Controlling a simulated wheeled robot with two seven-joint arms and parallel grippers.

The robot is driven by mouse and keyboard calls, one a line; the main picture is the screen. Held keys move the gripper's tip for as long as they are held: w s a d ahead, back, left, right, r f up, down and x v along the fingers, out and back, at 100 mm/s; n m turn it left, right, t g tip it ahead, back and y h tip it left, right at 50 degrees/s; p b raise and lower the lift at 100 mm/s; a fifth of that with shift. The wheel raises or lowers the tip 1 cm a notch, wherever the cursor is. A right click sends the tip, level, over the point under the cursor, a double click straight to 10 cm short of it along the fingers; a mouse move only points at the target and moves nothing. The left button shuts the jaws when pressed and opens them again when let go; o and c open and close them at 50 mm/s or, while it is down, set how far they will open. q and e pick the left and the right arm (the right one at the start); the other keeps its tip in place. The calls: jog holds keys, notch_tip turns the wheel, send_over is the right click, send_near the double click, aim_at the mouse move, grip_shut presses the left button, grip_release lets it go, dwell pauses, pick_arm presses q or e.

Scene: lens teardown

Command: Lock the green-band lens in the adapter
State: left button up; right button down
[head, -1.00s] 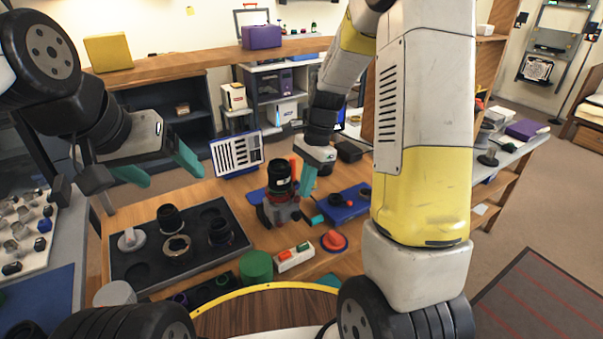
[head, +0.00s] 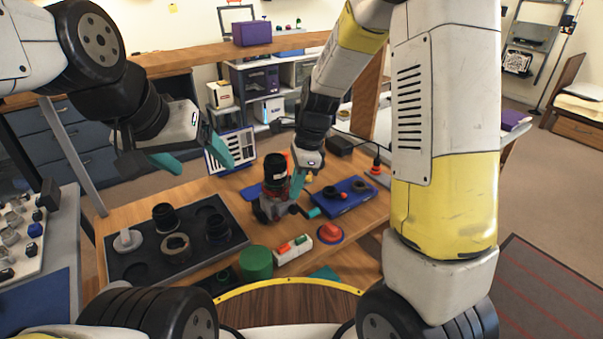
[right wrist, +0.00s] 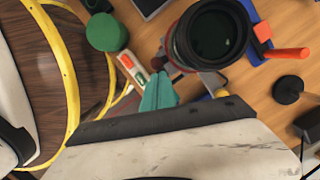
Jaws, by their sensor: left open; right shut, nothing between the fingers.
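The lens (head: 275,166) is a dark upright cylinder in the adapter (head: 269,207), a grey and red fixture on the wooden table. My right gripper (head: 296,190) is shut and empty, just right of the lens and adapter. Its teal fingers (right wrist: 158,92) point beside the adapter; contact is unclear. My left gripper (head: 204,166) is open and empty, above the table behind the dark tray.
The dark tray (head: 135,273) holds several ring and lens parts. A green cylinder (head: 256,263), a white button box (head: 293,249) and a red knob (head: 329,232) stand in front. A blue mat (head: 350,205) with small parts lies right of the adapter.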

jog(key=shift+s+a+m, duration=0.1)
jog(key=shift+s+m, duration=0.05)
jog(key=shift+m, duration=0.15)
jog(key=shift+w, duration=0.85)
